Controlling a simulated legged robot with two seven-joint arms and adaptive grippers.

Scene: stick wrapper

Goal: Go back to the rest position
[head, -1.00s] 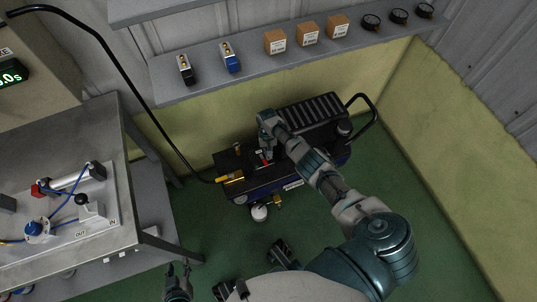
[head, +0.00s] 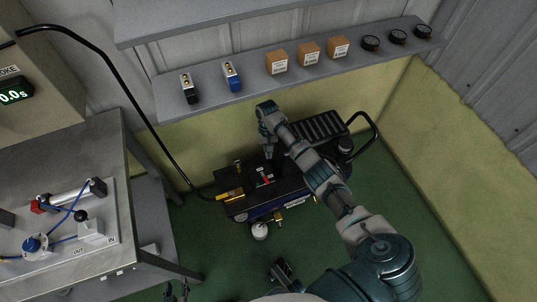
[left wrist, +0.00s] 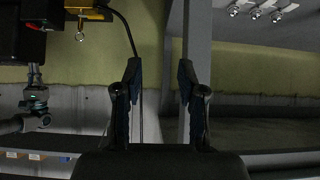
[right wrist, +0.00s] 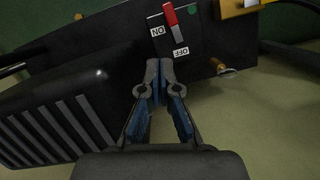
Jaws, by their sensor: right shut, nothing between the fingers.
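My right gripper (head: 268,152) is shut and empty, above the black compressor (head: 318,133). In the right wrist view its fingertips (right wrist: 159,66) meet just short of the ON/OFF switch (right wrist: 175,31), apparently not touching its red lever (right wrist: 170,14). The switch also shows in the head view (head: 265,179), just below the right gripper. My left gripper (head: 176,291) is low at the bottom edge of the head view, mostly cut off. In the left wrist view its two fingers (left wrist: 160,92) stand apart with nothing held between them.
A grey bench (head: 125,215) with a white pneumatic board (head: 105,255) stands on the left. A wall shelf (head: 200,110) holds valves, boxes and gauges above the compressor. A black hose (head: 115,80) runs down to it. Green floor is open at the lower right (head: 420,250).

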